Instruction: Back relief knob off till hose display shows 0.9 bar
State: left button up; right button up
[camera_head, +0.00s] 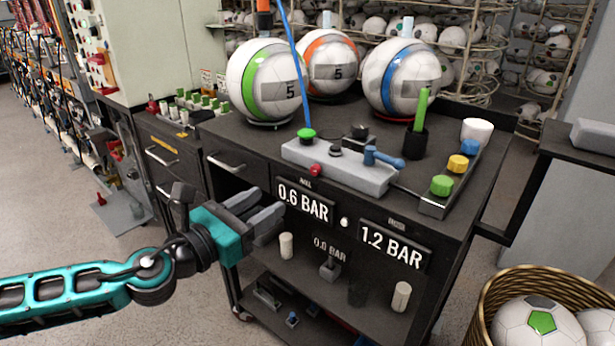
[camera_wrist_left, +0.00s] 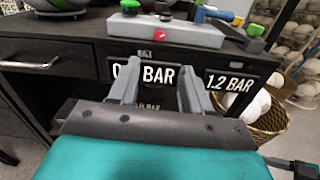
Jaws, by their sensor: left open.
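A grey control block (camera_head: 340,168) sits on the dark cart's top. I cannot tell which is the relief knob. On the cart front, the left display (camera_head: 303,201) reads 0.6 BAR and the right display (camera_head: 391,245) reads 1.2 BAR; their small labels are unclear. My left gripper (camera_head: 268,209) is open and empty in front of the cart, below the block.
Three balls stand on the cart, including a green-striped one (camera_head: 265,82). Beside the block are a black cup (camera_head: 416,141) and coloured knobs (camera_head: 457,163). A lower 0.0 BAR marking (camera_head: 330,249) shows by the shelf. A wicker basket (camera_head: 484,296) stands right.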

aim_at(313, 171)
pick_arm(q)
jog(key=x, duration=1.3)
jog(key=shift+r, duration=0.1)
jog(key=shift+c, duration=0.2)
grip_shut()
